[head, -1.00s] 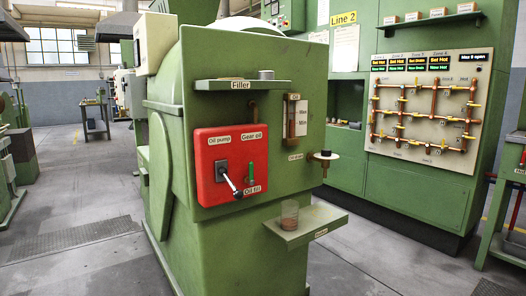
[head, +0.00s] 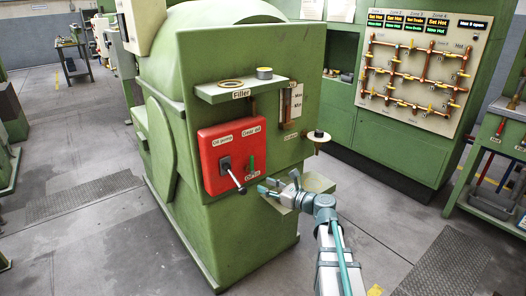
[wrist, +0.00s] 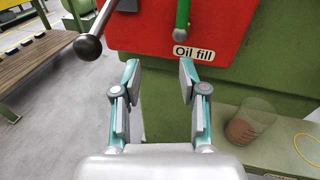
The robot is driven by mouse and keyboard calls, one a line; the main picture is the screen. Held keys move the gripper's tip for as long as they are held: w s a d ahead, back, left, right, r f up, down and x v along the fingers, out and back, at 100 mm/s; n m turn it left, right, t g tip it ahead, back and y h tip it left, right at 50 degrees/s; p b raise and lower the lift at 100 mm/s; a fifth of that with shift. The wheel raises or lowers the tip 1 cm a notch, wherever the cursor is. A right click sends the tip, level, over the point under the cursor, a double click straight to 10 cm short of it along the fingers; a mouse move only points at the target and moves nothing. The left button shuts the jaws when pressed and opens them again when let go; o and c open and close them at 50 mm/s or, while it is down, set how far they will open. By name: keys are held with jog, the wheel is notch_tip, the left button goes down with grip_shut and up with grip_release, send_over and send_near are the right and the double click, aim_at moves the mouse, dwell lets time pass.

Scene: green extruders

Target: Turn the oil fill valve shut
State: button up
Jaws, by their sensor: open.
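The oil fill valve has a green handle (head: 252,164) standing upright on the red panel (head: 222,150). In the wrist view the lower part of the green handle (wrist: 183,14) shows at the top, above the "Oil fill" label (wrist: 193,53); its upper end is out of frame. My gripper (head: 265,187) is in front of the lower right of the panel, close to the label. In the wrist view my gripper (wrist: 158,66) is open and empty, with its fingertips below the handle and apart from it.
The oil pump lever (head: 234,180) with its dark knob (wrist: 88,47) sticks out left of the valve. A clear cup (wrist: 248,124) with brown contents stands on the green shelf (head: 318,183) at lower right. The filler shelf (head: 218,97) juts out above the panel.

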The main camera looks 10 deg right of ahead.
jog(key=m+t, duration=0.1)
send_near(253, 162)
jog(key=p+x, duration=0.1)
jog(key=x, duration=0.9)
jog(key=shift+w+a+f, duration=0.1)
jog(key=shift+w+a, duration=0.05)
jog(key=shift+w, duration=0.25)
grip_shut()
